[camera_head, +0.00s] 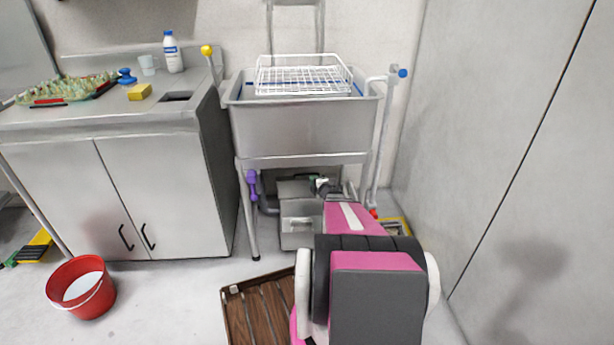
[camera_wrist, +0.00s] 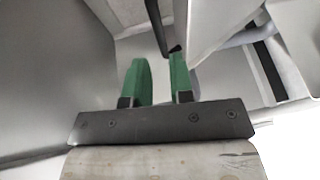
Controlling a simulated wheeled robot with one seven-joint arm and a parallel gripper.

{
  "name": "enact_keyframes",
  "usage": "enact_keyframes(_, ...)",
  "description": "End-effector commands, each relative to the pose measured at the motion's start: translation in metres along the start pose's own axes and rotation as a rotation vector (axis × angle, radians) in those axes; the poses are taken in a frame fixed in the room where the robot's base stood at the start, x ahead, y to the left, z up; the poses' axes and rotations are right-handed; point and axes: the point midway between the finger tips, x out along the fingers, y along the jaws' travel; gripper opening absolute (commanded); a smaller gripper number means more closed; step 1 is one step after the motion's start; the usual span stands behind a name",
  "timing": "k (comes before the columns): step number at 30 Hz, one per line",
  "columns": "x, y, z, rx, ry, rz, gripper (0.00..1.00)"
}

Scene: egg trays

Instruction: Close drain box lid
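The grey drain box (camera_head: 298,238) stands on the floor under the sink. Its lid (camera_head: 292,187) appears raised at the back, and the box's interior shows from above. My gripper (camera_head: 316,180) is under the sink, at the upper right of the box and near the lid; my arm hides part of this area. In the wrist view, the two green fingers of my gripper (camera_wrist: 160,75) are apart, with no object clearly held between them. A dark bar lies just beyond the fingertips, near the right finger. I cannot tell whether they touch.
The sink (camera_head: 300,130) with a white wire rack (camera_head: 304,78) stands above the box, its legs on both sides. A purple-handled valve (camera_head: 252,186) hangs at left. A brown slatted mat (camera_head: 262,312) and a red bucket (camera_head: 82,288) are on the floor.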

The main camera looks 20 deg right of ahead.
Motion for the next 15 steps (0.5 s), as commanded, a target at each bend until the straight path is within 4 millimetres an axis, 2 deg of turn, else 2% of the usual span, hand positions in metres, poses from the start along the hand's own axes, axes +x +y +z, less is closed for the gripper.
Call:
enact_keyframes(1,0.012,-0.001,0.002,0.0,0.001,0.001,0.22)
enact_keyframes(9,0.059,-0.002,0.001,0.001,0.0,0.0,0.22)
enact_keyframes(15,0.074,0.0,0.0,0.001,-0.001,0.0,0.22)
